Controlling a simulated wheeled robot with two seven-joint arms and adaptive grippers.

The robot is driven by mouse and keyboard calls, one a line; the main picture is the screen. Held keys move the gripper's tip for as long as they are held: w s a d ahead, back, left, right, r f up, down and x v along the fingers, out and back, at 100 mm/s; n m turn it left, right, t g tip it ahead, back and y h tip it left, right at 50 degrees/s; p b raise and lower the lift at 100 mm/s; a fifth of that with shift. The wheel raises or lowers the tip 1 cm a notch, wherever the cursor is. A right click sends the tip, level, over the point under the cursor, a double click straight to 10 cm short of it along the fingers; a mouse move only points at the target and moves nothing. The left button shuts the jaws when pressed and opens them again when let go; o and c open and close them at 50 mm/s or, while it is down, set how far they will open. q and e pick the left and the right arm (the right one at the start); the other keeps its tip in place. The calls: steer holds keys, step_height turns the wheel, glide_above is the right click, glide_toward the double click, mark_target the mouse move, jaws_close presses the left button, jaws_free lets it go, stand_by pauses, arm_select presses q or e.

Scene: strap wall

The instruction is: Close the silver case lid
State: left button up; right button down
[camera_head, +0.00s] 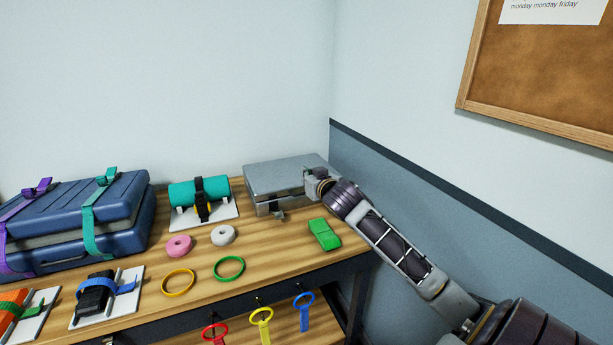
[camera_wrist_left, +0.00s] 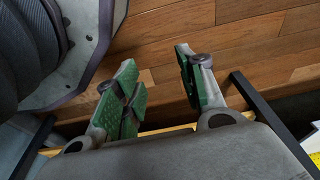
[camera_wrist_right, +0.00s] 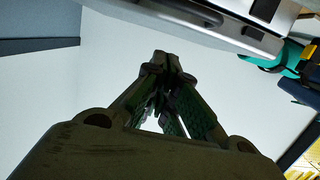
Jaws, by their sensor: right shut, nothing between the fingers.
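The silver case (camera_head: 278,176) sits at the back right of the wooden table. Its lid lies down over the base, and a latch hangs at the front; I cannot tell whether a small gap remains at the seam. My right gripper (camera_head: 308,186) is at the case's right front corner, its fingertips small and hard to make out. In the right wrist view its fingers (camera_wrist_right: 165,62) are shut and empty, with the case (camera_wrist_right: 215,22) at the top. My left gripper (camera_wrist_left: 156,66) is open and empty in the left wrist view, above a wooden surface.
A blue case (camera_head: 75,220) fills the left. The wall closes off the right.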

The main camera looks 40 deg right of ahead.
arm_select(q)
step_height(320, 180, up, 8)
steer(key=w+d+b, duration=0.1)
steer(key=d+b, duration=0.1)
steer(key=b, duration=0.1)
steer(key=shift+w+d+r+g, duration=0.2)
steer(key=shift+w+d+g, duration=0.1)
steer(key=shift+w+d, duration=0.05)
arm_select(e)
steer(key=f, duration=0.2)
steer(key=s+f, duration=0.1)
steer(key=f, duration=0.1)
steer(key=shift+a+f, duration=0.1)
steer(key=shift+f, duration=0.2)
arm_select(q)
steer(key=shift+r, duration=0.2)
steer(key=shift+w+f, duration=0.1)
steer(key=shift+f, duration=0.05)
